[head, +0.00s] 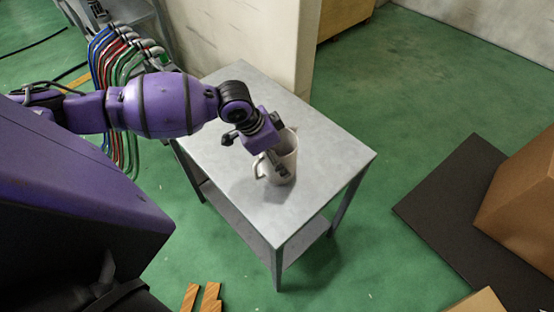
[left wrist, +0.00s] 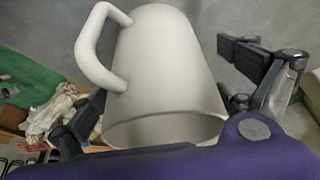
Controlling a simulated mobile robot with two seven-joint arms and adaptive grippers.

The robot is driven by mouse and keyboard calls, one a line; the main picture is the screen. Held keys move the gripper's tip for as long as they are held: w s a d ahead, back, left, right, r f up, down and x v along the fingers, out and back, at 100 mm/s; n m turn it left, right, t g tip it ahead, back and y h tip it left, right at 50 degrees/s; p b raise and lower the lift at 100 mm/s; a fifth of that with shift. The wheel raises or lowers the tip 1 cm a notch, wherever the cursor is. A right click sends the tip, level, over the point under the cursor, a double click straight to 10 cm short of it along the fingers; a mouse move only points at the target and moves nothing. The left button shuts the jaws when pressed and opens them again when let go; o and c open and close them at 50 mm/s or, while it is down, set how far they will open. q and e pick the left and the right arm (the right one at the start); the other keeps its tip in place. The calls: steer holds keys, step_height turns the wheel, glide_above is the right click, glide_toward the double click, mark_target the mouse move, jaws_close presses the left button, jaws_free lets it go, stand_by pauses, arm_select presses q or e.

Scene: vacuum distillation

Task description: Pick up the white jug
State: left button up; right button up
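The white jug (head: 288,150) stands upright on the grey metal table, near its right side. My left gripper (head: 276,166) is at the jug, with its fingers low in front of the body and close to the handle. In the left wrist view the jug (left wrist: 165,75) fills the middle, with its handle to the upper left and its rim toward the camera. The fingers are spread on either side of it, with a visible gap on the right. Whether the left finger touches the jug is unclear. My right gripper is out of view.
The table (head: 225,165) is otherwise bare on top and has a lower shelf. A pale wall or pillar (head: 265,50) rises behind it. Coloured hoses (head: 115,60) hang behind my left arm. A cardboard box (head: 520,200) stands on a dark mat (head: 440,205) at right.

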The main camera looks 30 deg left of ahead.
arm_select(q)
steer(key=c, duration=1.3)
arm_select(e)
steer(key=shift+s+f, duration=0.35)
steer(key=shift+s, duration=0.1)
arm_select(q)
steer(key=shift+r, duration=0.1)
